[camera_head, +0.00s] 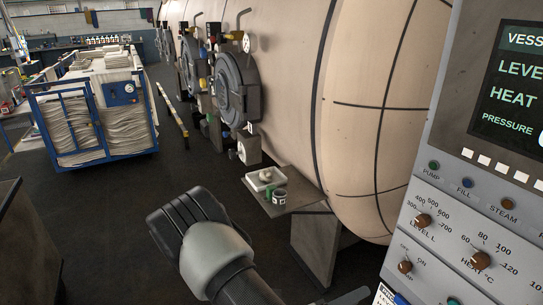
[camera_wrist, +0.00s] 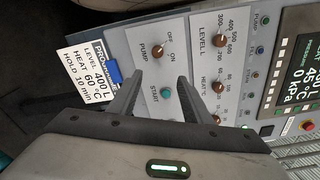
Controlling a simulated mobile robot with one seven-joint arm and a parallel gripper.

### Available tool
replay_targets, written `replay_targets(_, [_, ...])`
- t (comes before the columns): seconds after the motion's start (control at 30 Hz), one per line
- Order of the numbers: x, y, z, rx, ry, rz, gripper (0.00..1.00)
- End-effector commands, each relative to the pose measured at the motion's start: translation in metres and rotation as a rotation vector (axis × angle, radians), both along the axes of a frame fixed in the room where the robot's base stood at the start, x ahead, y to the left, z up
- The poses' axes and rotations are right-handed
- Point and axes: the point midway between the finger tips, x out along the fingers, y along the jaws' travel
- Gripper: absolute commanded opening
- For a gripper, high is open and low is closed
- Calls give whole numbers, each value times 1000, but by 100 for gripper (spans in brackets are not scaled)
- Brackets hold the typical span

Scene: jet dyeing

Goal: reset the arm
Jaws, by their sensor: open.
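My gripper (camera_wrist: 157,92) is open and empty in the wrist view, its two dark fingers apart. It faces the control panel (camera_wrist: 205,50), which appears turned sideways there. The panel also carries the level knob (camera_head: 423,220), the heat knob (camera_head: 480,260) and the pump knob (camera_head: 405,267). Whether the fingers touch the panel cannot be told.
A large beige vessel (camera_head: 365,110) with round hatches (camera_head: 230,85) stands behind the panel. A small shelf (camera_head: 300,200) juts out from it, holding a white tray and a cup. A blue cart (camera_head: 60,165) with stacked cloth stands at left. Dark floor lies between.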

Motion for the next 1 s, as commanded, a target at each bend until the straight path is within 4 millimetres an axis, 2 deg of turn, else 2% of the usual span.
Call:
replay_targets(0.23, [-29,-3,66,323,-450,-388,45])
replay_targets(0.43, [-59,7,114,586,-885,-766,45])
replay_targets(0.6, [-77,26,154,787,-1251,-1094,45])
replay_targets(0.77, [-87,48,196,959,-1583,-1407,45])
replay_targets(1.0, [-94,80,269,1211,-2017,-1878,45])
